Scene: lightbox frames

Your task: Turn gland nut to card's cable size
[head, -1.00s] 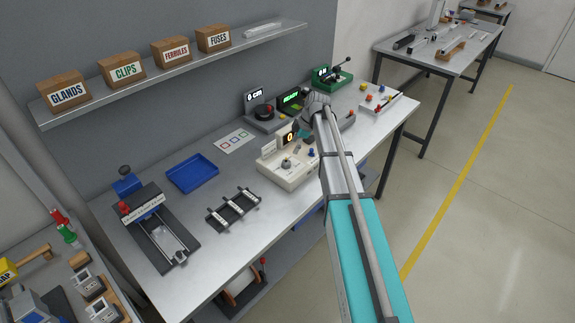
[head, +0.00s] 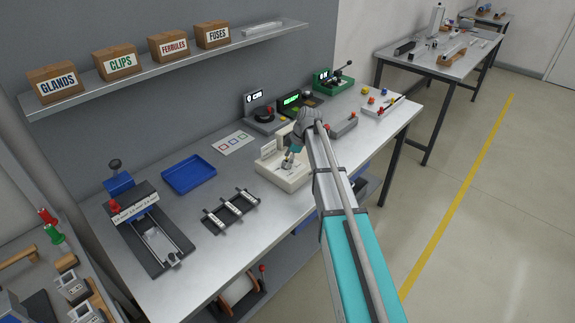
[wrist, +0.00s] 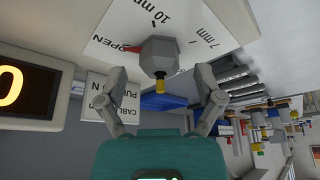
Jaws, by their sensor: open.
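The grey gland nut (wrist: 158,55) sits on a white dial face (wrist: 190,25) marked OPEN, 10 mm and 7 mm, inverted in the wrist view. A red pointer (wrist: 132,49) lies beside OPEN. A yellow-tipped piece (wrist: 160,84) sticks out of the nut's centre. My gripper (wrist: 160,78) is open, its fingers on either side of the nut's axis, apparently clear of it. In the head view my gripper (head: 289,160) is over the cream gland box (head: 293,181) and hides part of it. A white card (wrist: 105,97) shows partial inverted text, "CABLE" among it; its size is not readable.
A lit display (wrist: 22,86) reads 0 beside the dial. On the bench, a black rack (head: 231,211), a blue tray (head: 189,174) and a clamp fixture (head: 150,230) stand left of the box.

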